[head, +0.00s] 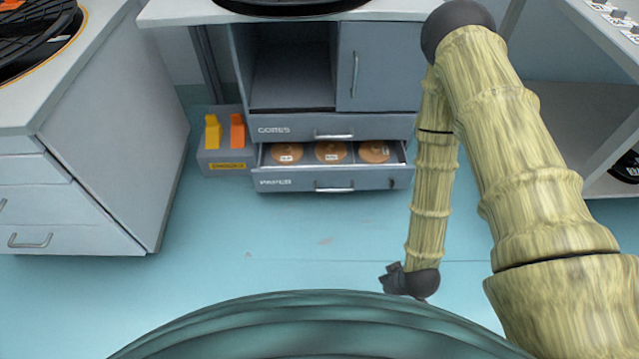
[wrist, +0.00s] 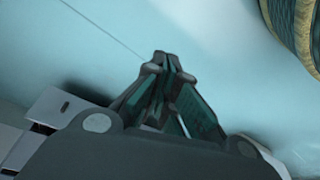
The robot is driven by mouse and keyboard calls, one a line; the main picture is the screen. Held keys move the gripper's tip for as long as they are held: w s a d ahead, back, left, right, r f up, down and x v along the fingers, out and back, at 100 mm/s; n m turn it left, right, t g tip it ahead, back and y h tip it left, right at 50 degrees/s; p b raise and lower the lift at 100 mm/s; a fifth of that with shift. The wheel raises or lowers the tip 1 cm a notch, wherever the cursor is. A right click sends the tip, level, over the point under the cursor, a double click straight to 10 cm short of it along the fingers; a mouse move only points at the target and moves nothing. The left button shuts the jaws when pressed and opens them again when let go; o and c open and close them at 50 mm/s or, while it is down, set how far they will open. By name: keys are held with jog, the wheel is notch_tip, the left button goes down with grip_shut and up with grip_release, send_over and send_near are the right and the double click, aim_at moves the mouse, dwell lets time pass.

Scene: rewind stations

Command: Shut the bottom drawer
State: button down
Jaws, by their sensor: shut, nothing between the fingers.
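The bottom drawer (head: 284,184), labelled PAPER, stands open at the base of the grey cabinet (head: 375,75) in the head view. Several round brown items (head: 333,152) with white labels lie inside it. Its front has a light metal handle (head: 334,187). My gripper (head: 392,279) hangs low over the floor, nearer to me than the drawer and to its right, apart from it. In the wrist view its fingertips (wrist: 168,60) are together, with nothing between them.
The CORES drawer (head: 290,130) above is shut. A grey box (head: 222,160) with yellow and orange items stands left of the open drawer. A white drawer unit (head: 110,150) is at left, a shelf unit (head: 590,130) at right. The blue floor (head: 270,250) in front is clear.

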jog(key=w+a+f+n+t+y+b, duration=0.25)
jog(key=w+f+n, duration=0.25)
jog(key=w, duration=0.5)
jog(key=n+t+y+b, duration=0.7)
jog(key=n+y+b, duration=0.2)
jog(key=n+b, duration=0.8)
send_near(299, 171)
jog(key=w+a, duration=0.1)
jog(key=a, duration=0.2)
jog(key=shift+w+a+f+b, duration=0.15)
jog(key=shift+w+b, duration=0.15)
jog(key=shift+w, duration=0.8)
